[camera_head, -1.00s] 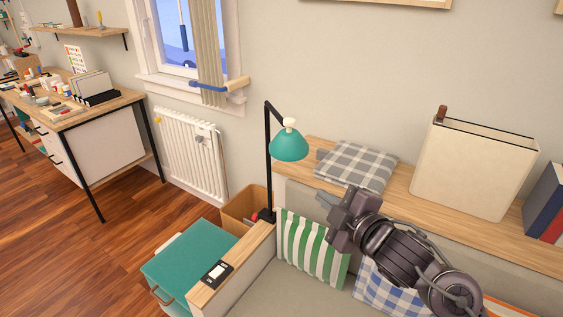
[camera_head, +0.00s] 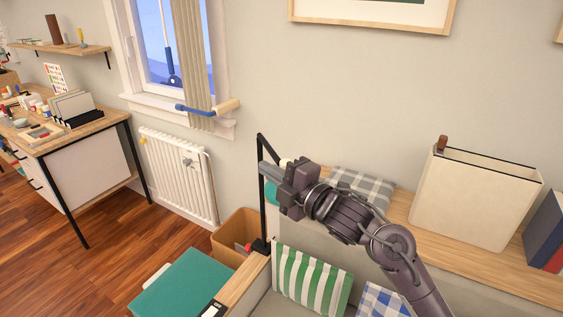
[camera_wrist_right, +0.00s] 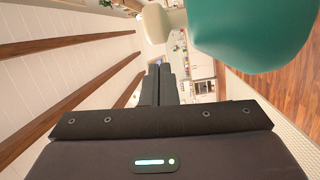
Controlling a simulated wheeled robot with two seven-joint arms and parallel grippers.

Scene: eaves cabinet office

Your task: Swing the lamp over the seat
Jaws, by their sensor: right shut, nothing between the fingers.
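The lamp has a black post (camera_head: 262,205) on the wooden ledge at the left end of the seat. Its teal shade (camera_head: 271,193) is mostly hidden behind my right gripper (camera_head: 268,170) in the head view. In the right wrist view the shade (camera_wrist_right: 255,30) fills the upper right, with the cream knob (camera_wrist_right: 163,20) beside it. My right gripper's fingers (camera_wrist_right: 162,85) are shut and empty, close to the shade and knob; I cannot tell whether they touch. The seat (camera_head: 262,306) shows only at the bottom edge, with a green-striped cushion (camera_head: 312,280) on it. My left gripper is out of view.
A wooden shelf (camera_head: 470,265) behind the seat holds a folded checked cloth (camera_head: 365,187) and a cream box (camera_head: 470,200). A cardboard box (camera_head: 232,240) and a teal-topped unit (camera_head: 185,285) stand left of the lamp. A window and radiator (camera_head: 178,175) are behind.

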